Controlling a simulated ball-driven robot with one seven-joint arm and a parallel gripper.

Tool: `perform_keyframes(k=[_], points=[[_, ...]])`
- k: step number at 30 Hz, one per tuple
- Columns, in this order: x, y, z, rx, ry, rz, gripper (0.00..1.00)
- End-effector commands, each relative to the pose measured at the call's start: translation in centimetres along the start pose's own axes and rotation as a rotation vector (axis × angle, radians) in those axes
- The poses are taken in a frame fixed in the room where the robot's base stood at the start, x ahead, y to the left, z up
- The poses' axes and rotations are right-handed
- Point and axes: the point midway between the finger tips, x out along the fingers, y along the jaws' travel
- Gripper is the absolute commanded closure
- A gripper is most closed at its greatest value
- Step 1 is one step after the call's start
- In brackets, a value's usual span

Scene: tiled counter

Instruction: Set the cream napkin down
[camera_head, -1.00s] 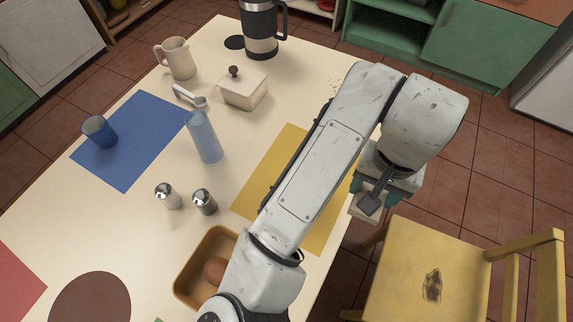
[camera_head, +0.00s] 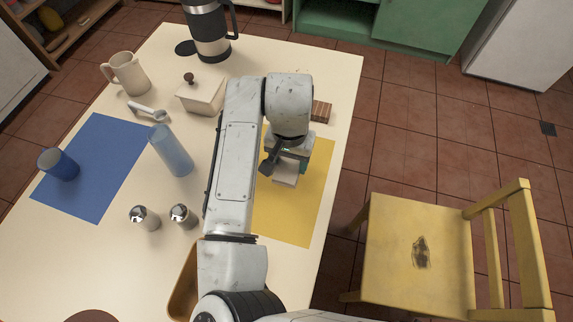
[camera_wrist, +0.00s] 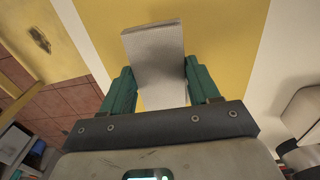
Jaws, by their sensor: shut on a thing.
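The cream napkin (camera_wrist: 155,60) is a small folded pale cloth between the green fingers of my gripper (camera_wrist: 160,88) in the wrist view. My gripper is shut on it. In the head view the napkin (camera_head: 286,172) shows below my gripper (camera_head: 288,158), over the yellow placemat (camera_head: 300,215). In the wrist view the yellow placemat (camera_wrist: 215,30) lies behind the napkin. I cannot tell whether the napkin touches the mat.
A brown striped block (camera_head: 321,110) lies beyond the placemat. Left are a lidded cream dish (camera_head: 200,97), a blue bottle (camera_head: 171,150) and two shakers (camera_head: 183,216). A yellow chair (camera_head: 420,250) stands right of the table. The placemat's near part is clear.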

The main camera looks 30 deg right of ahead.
Motion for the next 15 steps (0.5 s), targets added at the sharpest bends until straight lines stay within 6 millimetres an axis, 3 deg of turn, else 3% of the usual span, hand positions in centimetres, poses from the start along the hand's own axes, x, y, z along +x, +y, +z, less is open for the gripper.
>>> perform_keyframes(k=[10, 15], points=[[3.4, -0.7, -0.3, 0.001, -0.002, 0.001, 0.69], [4.1, -0.7, -0.3, 0.001, -0.001, 0.0, 0.69]])
